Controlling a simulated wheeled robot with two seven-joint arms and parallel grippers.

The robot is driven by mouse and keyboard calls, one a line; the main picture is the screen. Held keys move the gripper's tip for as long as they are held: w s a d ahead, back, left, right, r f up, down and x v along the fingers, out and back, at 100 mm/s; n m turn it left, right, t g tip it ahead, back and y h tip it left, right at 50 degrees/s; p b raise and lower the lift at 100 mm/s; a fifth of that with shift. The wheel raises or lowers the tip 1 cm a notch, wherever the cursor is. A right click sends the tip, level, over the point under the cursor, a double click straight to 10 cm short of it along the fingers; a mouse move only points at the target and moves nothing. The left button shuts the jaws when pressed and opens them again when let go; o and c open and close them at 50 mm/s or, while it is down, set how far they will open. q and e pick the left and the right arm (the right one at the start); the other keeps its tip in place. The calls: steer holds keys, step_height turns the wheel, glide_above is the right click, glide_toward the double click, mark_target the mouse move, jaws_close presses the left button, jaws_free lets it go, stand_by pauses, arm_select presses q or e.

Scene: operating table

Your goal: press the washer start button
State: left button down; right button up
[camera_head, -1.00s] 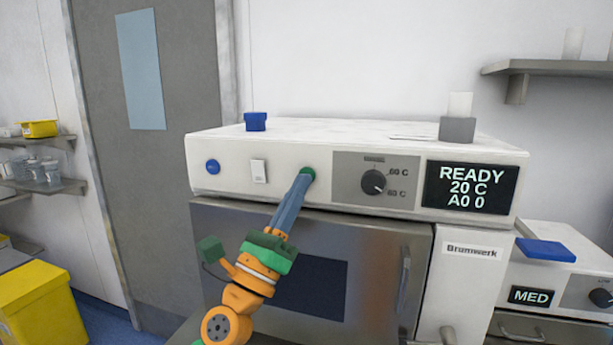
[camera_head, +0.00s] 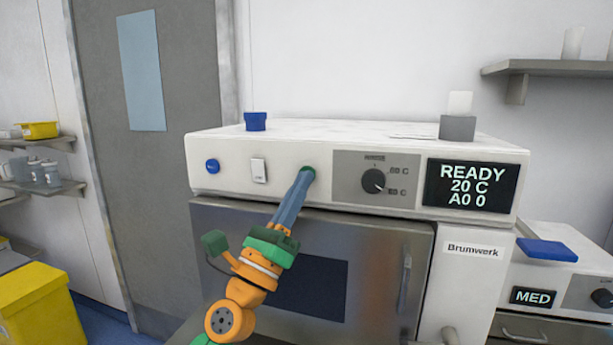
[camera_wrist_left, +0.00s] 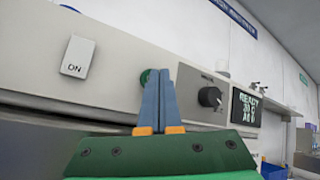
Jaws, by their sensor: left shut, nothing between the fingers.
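The washer (camera_head: 400,135) has a white front panel above a steel door. Its green start button (camera_head: 308,171) is partly hidden behind my left gripper's fingertips; it also shows in the left wrist view (camera_wrist_left: 145,76). My left gripper (camera_head: 305,178) is shut and empty, its blue fingers pointing up at the button. In the left wrist view the fingertips (camera_wrist_left: 160,73) overlap the button's right side. I cannot tell whether they touch it. The display (camera_head: 471,187) reads READY, 20 C, A0 0. My right gripper is not in view.
A blue round button (camera_head: 213,166), a white ON switch (camera_head: 259,171) and a dark dial (camera_head: 374,181) share the panel. The door handle (camera_head: 405,277) is lower right. A second unit (camera_head: 555,290) reading MED stands at the right. A yellow bin (camera_head: 40,310) is at the left.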

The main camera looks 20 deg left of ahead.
arm_select(q)
steer(key=shift+w, duration=0.3)
stand_by(0.5)
steer(key=shift+s, duration=0.45)
steer(key=shift+s+p, duration=0.35)
steer(key=s+p, duration=0.2)
steer(key=s, duration=0.3)
steer(key=shift+a+p, duration=0.1)
steer(key=shift+p, duration=0.25)
